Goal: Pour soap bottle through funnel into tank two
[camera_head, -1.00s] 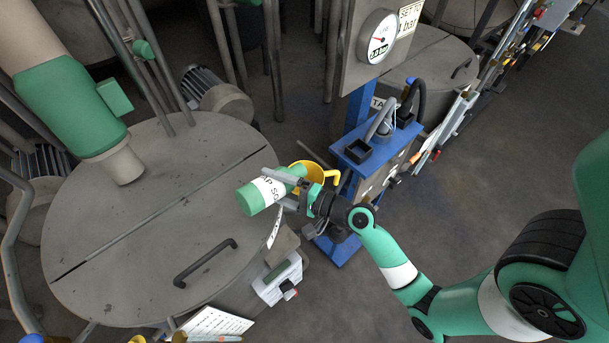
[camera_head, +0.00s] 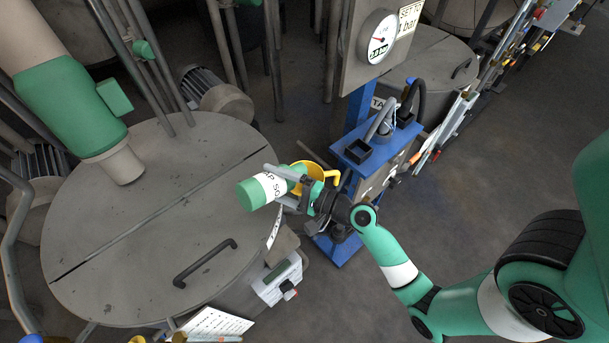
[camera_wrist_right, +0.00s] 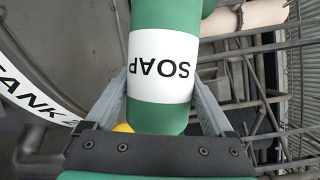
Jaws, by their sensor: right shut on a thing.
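A green soap bottle (camera_head: 268,189) with a white label lies tilted in my right gripper (camera_head: 292,187), which is shut on it. In the right wrist view the bottle (camera_wrist_right: 163,70) fills the space between the fingers, its SOAP label upside down. The yellow funnel (camera_head: 316,166) is just behind the bottle and gripper, partly hidden by them. The bottle overlaps it in the head view; I cannot tell whether they touch. The round grey tank (camera_head: 150,240) is on the left; the wrist view shows a curved TANK 2 label (camera_wrist_right: 36,85). My left gripper is not in view.
A blue stand (camera_head: 362,150) with a black box and hoses is right behind the funnel. A pressure gauge (camera_head: 378,37) is above it. A black handle (camera_head: 205,262) rises from the tank lid. Grey floor (camera_head: 450,200) to the right is open.

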